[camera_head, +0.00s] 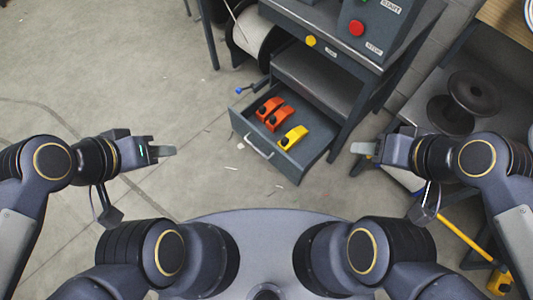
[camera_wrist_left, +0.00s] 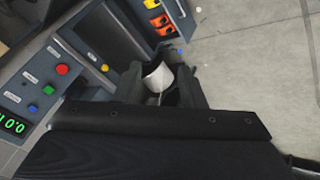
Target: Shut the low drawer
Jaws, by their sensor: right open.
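The low drawer (camera_head: 301,155) stands pulled out from the dark grey cabinet in the head view. Its light bar handle (camera_head: 257,147) is on the front face. Two orange pieces (camera_head: 272,113) and a yellow piece (camera_head: 294,137) lie inside. The drawer also shows at the top of the left wrist view. My left gripper (camera_head: 165,151) is left of the drawer, apart from it. Its jaw gap is unclear. My right gripper (camera_head: 362,148) is open, right of the drawer and apart from it. Neither gripper touches the handle.
Above the drawer are a grey shelf (camera_head: 318,84) and a control box with a red button (camera_head: 357,28). A cable reel (camera_head: 262,35) stands behind left. A black spool (camera_head: 462,101) is at the right. A yellow-handled tool (camera_head: 466,240) lies lower right. Floor left of the drawer is mostly clear.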

